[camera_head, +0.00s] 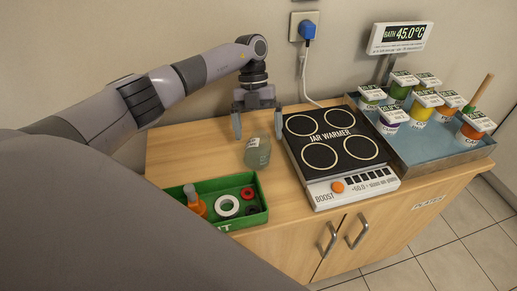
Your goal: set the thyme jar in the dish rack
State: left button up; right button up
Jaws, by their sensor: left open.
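A greenish glass jar (258,153) with a small pale label stands on the wooden counter, left of the jar warmer. Its label is too small to read, so I cannot tell if it is the thyme jar. My left gripper (257,122) is open and empty, pointing down just behind the jar in the picture. Its two fingers are apart and nothing is between them that I can make out. My right gripper is not in view. I see no dish rack.
The black-topped jar warmer (336,133) has empty rings. A water bath tray (449,159) at the right holds several lidded pots. A green crate (248,221) with a bottle and rings stands at the front left. A cable runs from the wall plug (307,31).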

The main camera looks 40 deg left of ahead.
aim_at(258, 135)
pick_arm(q)
jog(key=shift+x, duration=1.65)
jog(key=shift+s, duration=0.1)
jog(key=shift+a, duration=0.1)
jog(key=c, duration=1.4)
jog(key=shift+o, duration=0.2)
jog(key=shift+r, duration=0.1)
